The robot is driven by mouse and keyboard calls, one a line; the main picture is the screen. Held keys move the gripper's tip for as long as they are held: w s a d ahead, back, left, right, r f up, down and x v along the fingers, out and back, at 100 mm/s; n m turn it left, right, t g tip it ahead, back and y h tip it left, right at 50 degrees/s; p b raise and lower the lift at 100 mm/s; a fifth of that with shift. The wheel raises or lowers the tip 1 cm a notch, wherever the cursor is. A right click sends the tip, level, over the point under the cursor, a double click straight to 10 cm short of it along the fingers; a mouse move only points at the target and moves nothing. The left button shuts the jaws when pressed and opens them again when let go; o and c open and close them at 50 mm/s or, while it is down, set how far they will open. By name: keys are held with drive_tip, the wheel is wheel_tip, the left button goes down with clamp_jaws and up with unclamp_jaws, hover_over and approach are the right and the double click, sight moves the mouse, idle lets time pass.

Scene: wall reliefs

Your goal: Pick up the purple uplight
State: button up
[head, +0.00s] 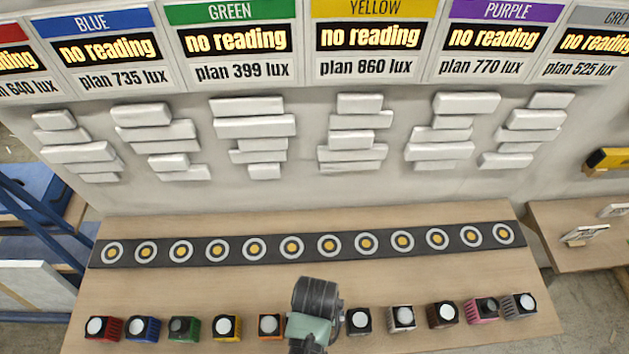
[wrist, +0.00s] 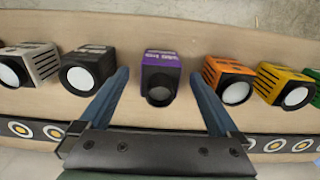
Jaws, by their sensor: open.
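The purple uplight (wrist: 161,77) sits on the wooden bench in the wrist view. It is a small purple block with a dark round front that, unlike the white discs beside it, looks dark. My gripper (wrist: 163,85) is open, with one blue finger on each side of the purple uplight and gaps between. I cannot tell how far above the bench the fingers are. In the head view my gripper and arm (head: 312,315) cover the place in the row where the purple uplight stands, so it is hidden there.
An orange uplight (wrist: 231,80) and a black uplight (wrist: 88,68) stand close on either side. More coloured uplights line the bench (head: 200,290). A dark strip of ringed spots (head: 291,247) runs behind them. The wall carries white reliefs and a purple sign (head: 500,38).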

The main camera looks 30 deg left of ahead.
drive_tip(key=shift+w+a+f, duration=0.15)
drive_tip(key=shift+f, duration=2)
clamp_jaws()
drive_tip(key=shift+r, duration=0.1)
